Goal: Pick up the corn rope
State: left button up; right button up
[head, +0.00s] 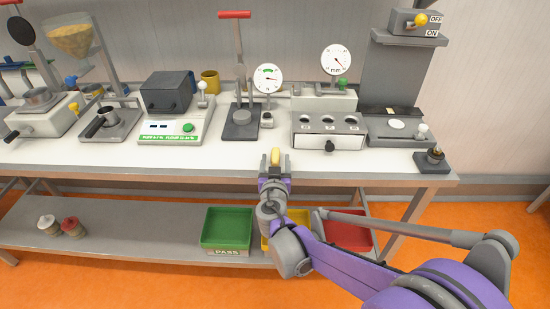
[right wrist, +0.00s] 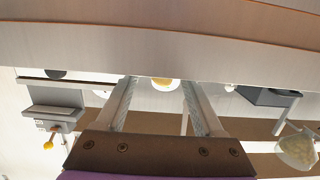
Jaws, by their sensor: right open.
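A small upright yellow piece (head: 275,156), which looks like the corn rope, shows at the front edge of the white bench. My right gripper (head: 275,164) is at that edge, open, with its fingertips pointing towards the bench. The yellow piece shows between the fingertips; I cannot tell whether it is within the jaws or just beyond them. In the right wrist view the two fingers (right wrist: 158,104) stand apart, and a yellow patch (right wrist: 163,83) shows between their tips, partly cut off by a pale band. My left gripper is not in view.
The white bench (head: 225,163) has a clear front strip. Behind it stand a digital tester (head: 170,131), a red-handled press (head: 240,125), a dial gauge (head: 336,60) and a drawer box (head: 328,133). Green (head: 227,228) and red (head: 350,232) bins sit on the lower shelf.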

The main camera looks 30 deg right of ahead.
aim_at(276, 151)
jog(key=shift+x, duration=1.55)
jog(key=shift+a, duration=0.1)
jog(key=c, duration=1)
jog(key=shift+r, duration=0.15)
